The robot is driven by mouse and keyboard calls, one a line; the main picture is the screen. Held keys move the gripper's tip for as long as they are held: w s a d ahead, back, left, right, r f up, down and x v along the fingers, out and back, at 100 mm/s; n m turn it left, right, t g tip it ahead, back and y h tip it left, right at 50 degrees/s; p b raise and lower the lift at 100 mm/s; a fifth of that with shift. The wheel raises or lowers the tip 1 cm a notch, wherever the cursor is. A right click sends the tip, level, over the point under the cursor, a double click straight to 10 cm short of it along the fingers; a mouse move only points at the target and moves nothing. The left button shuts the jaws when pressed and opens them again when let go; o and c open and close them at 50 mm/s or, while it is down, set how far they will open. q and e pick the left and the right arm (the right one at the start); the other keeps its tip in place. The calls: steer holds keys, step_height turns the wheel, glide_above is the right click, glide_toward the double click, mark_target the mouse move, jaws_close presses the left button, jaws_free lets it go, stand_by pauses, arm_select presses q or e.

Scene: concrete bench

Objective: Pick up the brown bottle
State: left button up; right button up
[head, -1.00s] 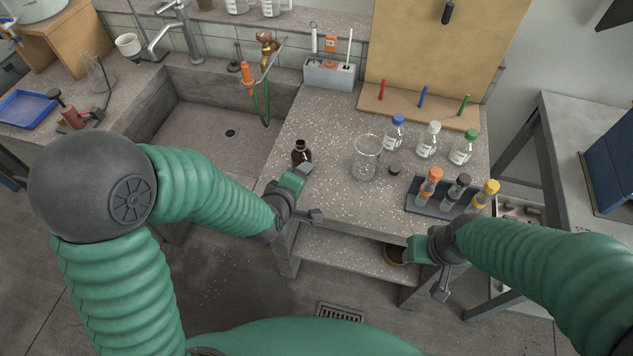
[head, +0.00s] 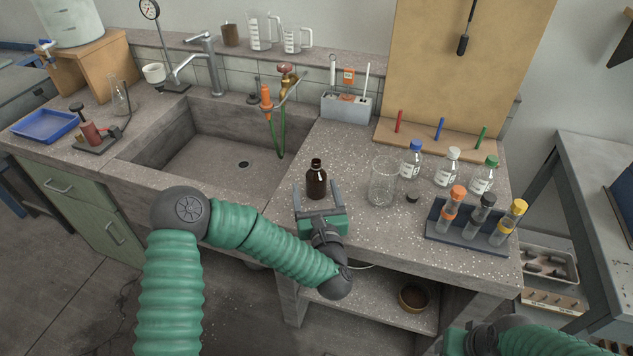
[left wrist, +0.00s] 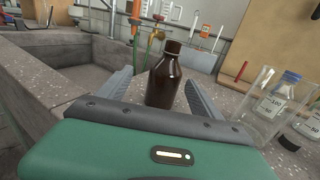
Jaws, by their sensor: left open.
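The brown bottle (head: 316,180) stands upright on the speckled bench, near its front edge and right of the sink. It has a dark cap. My left gripper (head: 317,190) is open, with one finger on each side of the bottle. In the left wrist view the bottle (left wrist: 165,80) stands between the two spread fingers (left wrist: 150,92), with a gap on both sides.
A glass beaker (head: 382,182) stands just right of the bottle, with a small black cap (head: 412,198) beyond. Several capped bottles and a tube rack (head: 470,236) are further right. The sink (head: 215,160) is at left. Bench behind the brown bottle is clear.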

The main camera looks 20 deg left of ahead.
mark_target(315, 172)
arm_select(q)
steer(key=x, duration=0.2)
steer(key=shift+w+a+f, duration=0.1)
steer(key=shift+w+a, duration=0.05)
steer(key=shift+w, duration=0.1)
steer(key=w, duration=0.3)
steer(key=w+a+f+b, duration=0.1)
steer(key=w, duration=0.1)
steer(key=shift+w+a+f, duration=0.1)
steer(key=shift+w, duration=0.05)
steer(key=shift+a, duration=0.1)
jaws_close()
